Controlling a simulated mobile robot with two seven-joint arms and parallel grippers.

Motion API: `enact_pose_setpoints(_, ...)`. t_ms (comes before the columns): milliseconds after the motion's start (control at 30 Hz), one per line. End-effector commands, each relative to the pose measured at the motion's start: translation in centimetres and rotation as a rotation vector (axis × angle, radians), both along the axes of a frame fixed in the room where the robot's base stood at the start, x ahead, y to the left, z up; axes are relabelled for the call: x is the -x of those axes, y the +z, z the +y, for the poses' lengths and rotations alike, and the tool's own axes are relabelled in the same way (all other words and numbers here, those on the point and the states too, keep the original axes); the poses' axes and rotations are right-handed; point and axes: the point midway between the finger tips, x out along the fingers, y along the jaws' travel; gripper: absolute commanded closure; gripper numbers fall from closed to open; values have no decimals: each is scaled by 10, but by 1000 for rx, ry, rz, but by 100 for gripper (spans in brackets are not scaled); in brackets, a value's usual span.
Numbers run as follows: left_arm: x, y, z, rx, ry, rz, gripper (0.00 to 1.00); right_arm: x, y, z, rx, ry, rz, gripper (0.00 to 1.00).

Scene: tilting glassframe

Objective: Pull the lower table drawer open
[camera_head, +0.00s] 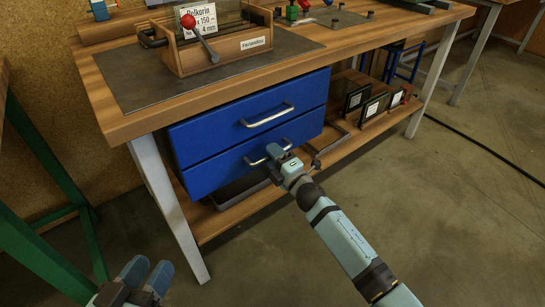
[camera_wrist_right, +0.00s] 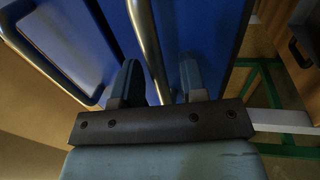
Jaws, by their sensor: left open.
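The lower blue drawer (camera_head: 215,175) sits under the upper blue drawer (camera_head: 200,135) below the tabletop, and their fronts look about flush. The lower drawer's metal handle (camera_head: 258,160) is partly hidden by my right gripper (camera_head: 279,158). In the right wrist view the handle bar (camera_wrist_right: 148,45) passes between the two fingers of my right gripper (camera_wrist_right: 158,85). Gaps show beside the bar, so the gripper looks open around it. My left gripper (camera_head: 147,273) is open and empty at the bottom left, away from the drawers.
The upper drawer has its own handle (camera_head: 267,115). A dark tray (camera_head: 238,188) lies on the lower shelf (camera_head: 225,222) under the drawers. Framed panes (camera_head: 374,106) stand on the shelf at right. A table leg (camera_head: 170,205) stands left. The floor in front is clear.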

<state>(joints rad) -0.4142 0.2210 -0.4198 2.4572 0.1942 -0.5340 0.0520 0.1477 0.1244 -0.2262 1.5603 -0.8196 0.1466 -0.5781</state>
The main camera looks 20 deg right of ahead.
Motion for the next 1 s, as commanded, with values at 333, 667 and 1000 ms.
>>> enact_pose_setpoints(333, 0, 0, 0, -2, -2, 2, 57, -2, 1, 1, -1, 0, 0, 68)
enact_pose_setpoints(667, -1, 2, 0, -1, -2, -6, 57, -2, 1, 1, -1, 0, 0, 100)
enact_pose_setpoints(1000, -2, 20, 1, 20, 12, -41, 57, 27, 2, -9, -2, 1, 4, 100)
